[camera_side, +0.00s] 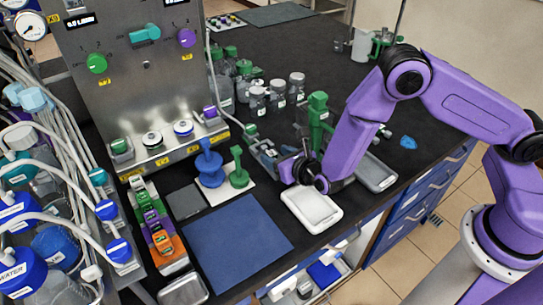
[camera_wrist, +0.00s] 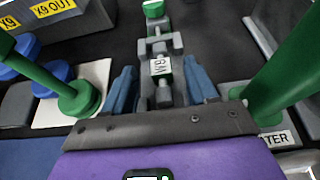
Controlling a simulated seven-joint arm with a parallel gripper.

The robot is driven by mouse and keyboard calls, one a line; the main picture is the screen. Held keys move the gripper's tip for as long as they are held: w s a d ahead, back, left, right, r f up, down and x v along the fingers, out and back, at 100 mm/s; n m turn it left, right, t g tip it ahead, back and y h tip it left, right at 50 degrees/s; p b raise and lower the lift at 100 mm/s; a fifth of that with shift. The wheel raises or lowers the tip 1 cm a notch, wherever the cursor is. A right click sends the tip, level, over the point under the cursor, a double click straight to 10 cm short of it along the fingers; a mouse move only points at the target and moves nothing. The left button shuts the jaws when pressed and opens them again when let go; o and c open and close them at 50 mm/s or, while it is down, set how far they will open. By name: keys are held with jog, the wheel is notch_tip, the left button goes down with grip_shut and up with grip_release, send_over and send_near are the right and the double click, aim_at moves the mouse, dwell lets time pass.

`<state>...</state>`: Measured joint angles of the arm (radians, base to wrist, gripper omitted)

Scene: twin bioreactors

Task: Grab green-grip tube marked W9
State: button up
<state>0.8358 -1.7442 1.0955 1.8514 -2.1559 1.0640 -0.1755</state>
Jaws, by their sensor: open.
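In the wrist view a tube marked W9 (camera_wrist: 161,67) lies in a grey holder, its label upside down to me. A green part (camera_wrist: 153,9) shows at its far end. My gripper (camera_wrist: 161,88) is open, with one blue finger on each side of the tube's near part; I cannot tell whether either finger touches it. In the side view my gripper (camera_side: 278,157) is low over the bench at the grey holder, and the green end (camera_side: 250,131) shows beyond it. The rest of the tube is mostly hidden there.
A tall green post (camera_wrist: 285,65) stands close on the right, by a grey base labelled "...TER". On the left a green peg (camera_wrist: 80,97) stands on a white plate (camera_wrist: 45,112). A white tray (camera_side: 312,208) is near the front edge. Several jars (camera_side: 277,95) stand behind.

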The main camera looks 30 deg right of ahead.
aim_at(271, 153)
jog(key=shift+x, duration=1.6)
jog(key=c, duration=1)
jog(key=shift+c, duration=0.2)
jog(key=shift+r, duration=0.1)
